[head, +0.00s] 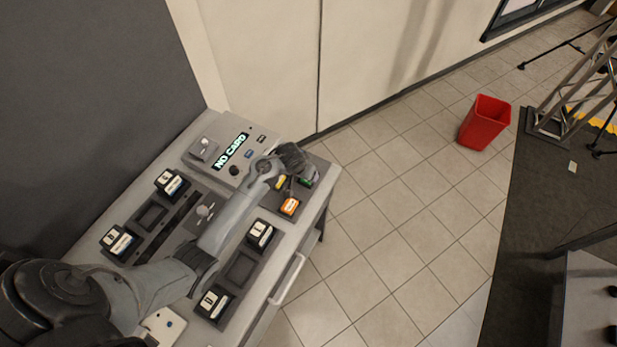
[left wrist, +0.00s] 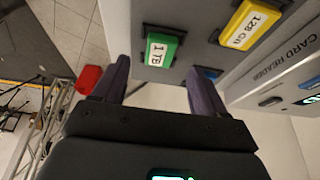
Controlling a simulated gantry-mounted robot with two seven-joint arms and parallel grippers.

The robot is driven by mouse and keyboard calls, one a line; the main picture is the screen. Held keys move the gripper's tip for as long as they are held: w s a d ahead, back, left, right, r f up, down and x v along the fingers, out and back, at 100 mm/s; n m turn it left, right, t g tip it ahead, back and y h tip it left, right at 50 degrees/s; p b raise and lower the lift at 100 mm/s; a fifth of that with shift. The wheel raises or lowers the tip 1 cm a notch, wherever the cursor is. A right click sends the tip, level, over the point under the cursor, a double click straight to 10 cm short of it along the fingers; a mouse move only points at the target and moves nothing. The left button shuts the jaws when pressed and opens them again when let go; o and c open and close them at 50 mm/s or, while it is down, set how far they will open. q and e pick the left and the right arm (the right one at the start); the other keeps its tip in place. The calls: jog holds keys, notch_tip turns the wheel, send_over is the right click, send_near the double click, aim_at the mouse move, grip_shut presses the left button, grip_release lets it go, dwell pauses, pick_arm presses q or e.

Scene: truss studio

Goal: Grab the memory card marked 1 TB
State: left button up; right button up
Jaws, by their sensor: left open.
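The memory card marked 1 TB (left wrist: 160,49) is green with a white label. It stands in a grey tray and also shows in the head view (head: 307,181), partly covered by my gripper. My left gripper (left wrist: 158,66) is open, with its two dark fingers pointing toward the cards. The green card appears between the fingertips in the left wrist view, and I see no contact. In the head view the left gripper (head: 296,164) is over the far end of the bench by the coloured cards. My right gripper is not in view.
A yellow card marked 128 GB (left wrist: 250,22) stands beside the green one. A blue card (left wrist: 207,73) is near one finger. An orange card (head: 290,206) is in the same tray. The card reader (head: 232,150) reads NO CARD. Several black cards sit along the bench.

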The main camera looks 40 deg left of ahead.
pick_arm(q)
jog(key=shift+x, duration=2.5)
jog(key=shift+a, duration=0.1)
jog(key=c, duration=1.2)
jog(key=shift+o, duration=0.2)
jog(key=shift+r, duration=0.2)
